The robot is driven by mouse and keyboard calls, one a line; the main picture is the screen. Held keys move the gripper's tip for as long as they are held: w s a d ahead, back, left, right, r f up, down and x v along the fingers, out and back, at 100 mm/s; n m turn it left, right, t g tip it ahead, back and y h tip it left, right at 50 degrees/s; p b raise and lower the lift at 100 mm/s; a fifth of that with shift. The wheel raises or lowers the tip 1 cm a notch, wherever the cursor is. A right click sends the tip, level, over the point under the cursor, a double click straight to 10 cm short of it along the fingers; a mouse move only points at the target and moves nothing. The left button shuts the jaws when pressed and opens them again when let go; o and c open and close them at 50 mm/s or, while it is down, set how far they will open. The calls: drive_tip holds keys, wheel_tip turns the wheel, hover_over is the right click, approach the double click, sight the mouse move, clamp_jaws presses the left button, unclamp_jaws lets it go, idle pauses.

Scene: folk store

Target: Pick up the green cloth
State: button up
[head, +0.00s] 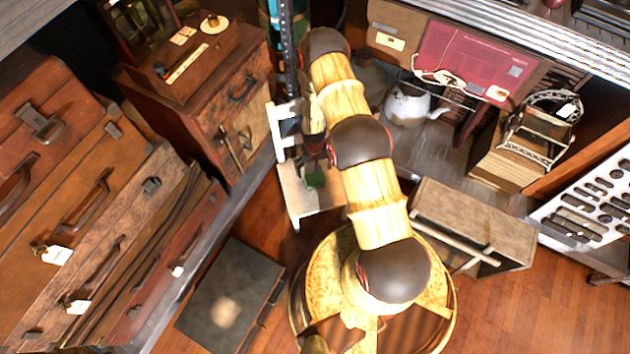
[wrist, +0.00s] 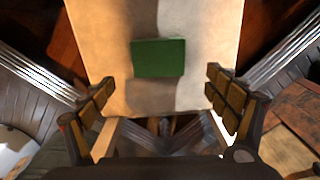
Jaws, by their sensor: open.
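The green cloth (wrist: 158,58) shows in the wrist view as a small, flat green rectangle on a pale board-like surface (wrist: 112,30). It lies ahead of my gripper (wrist: 160,105), roughly centred between the fingers and apart from them. The fingers are spread wide with nothing between them. In the head view, a small green patch (head: 316,180) shows on the pale surface (head: 300,202), partly beside my arm. My gripper is mostly hidden behind my arm there.
Stacked suitcases (head: 60,220) and a wooden chest (head: 205,90) stand at the left. A dark case (head: 232,295) lies on the floor. A white kettle (head: 408,104) sits on a shelf behind my arm.

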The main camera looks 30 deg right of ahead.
sight(315, 177)
wheel_tip(315, 177, down, 6)
drive_tip(key=b, duration=0.2)
drive_tip(key=shift+d+f+b, duration=0.1)
drive_tip(key=shift+b, duration=0.25)
drive_tip(key=shift+c, duration=1.2)
drive_tip(key=c, duration=1)
